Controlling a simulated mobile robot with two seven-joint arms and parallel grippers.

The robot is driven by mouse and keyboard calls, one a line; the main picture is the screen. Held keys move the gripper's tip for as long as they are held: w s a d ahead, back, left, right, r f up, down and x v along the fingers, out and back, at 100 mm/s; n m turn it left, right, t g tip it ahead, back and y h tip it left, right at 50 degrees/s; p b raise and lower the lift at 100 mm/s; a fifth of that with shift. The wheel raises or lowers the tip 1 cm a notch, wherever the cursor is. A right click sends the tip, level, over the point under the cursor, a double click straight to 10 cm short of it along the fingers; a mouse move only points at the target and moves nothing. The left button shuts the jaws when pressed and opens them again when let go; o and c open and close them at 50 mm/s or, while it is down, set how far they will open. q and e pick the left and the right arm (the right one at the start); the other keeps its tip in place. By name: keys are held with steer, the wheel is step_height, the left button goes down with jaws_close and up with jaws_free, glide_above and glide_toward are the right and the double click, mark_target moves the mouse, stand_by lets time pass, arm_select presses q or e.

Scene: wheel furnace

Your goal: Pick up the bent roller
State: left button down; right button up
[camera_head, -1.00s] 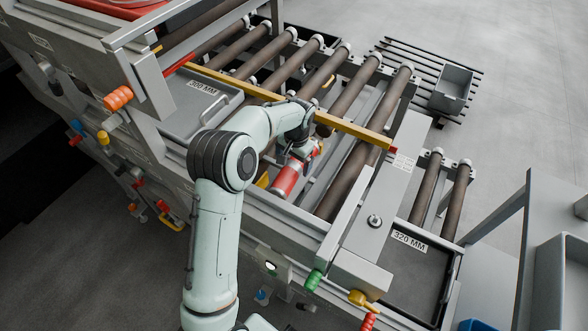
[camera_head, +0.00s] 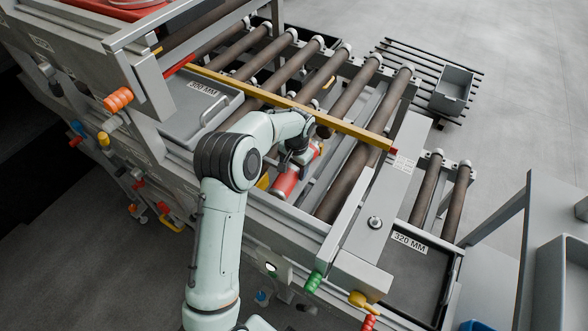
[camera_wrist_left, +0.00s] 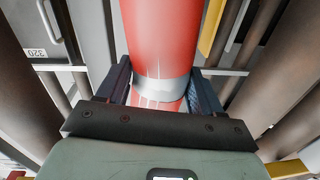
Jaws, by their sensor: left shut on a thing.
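A red cylinder with a pale silver band, which I take to be the bent roller (camera_head: 286,182), lies among the brown rollers in the middle of the conveyor. It fills the centre of the left wrist view (camera_wrist_left: 160,40). No bend can be made out in it. My left gripper (camera_wrist_left: 160,88) has one finger on each side of it at the silver band and is shut on it. In the head view my left gripper (camera_head: 300,157) is partly hidden by its own wrist. My right gripper is not in view.
A yellow bar (camera_head: 345,127) crosses the conveyor just above my left wrist. Brown rollers (camera_head: 345,185) lie on either side. A tray marked 300 MM (camera_head: 185,105) is at left, and one marked 320 MM (camera_head: 415,285) at lower right.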

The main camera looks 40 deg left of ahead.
arm_select(q)
steer(key=shift+r, duration=0.2)
step_height(320, 180, up, 20)
steer(key=p, duration=0.2)
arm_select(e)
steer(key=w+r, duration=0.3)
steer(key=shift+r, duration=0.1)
arm_select(q)
steer(key=shift+d+f, duration=0.1)
steer(key=shift+f, duration=0.1)
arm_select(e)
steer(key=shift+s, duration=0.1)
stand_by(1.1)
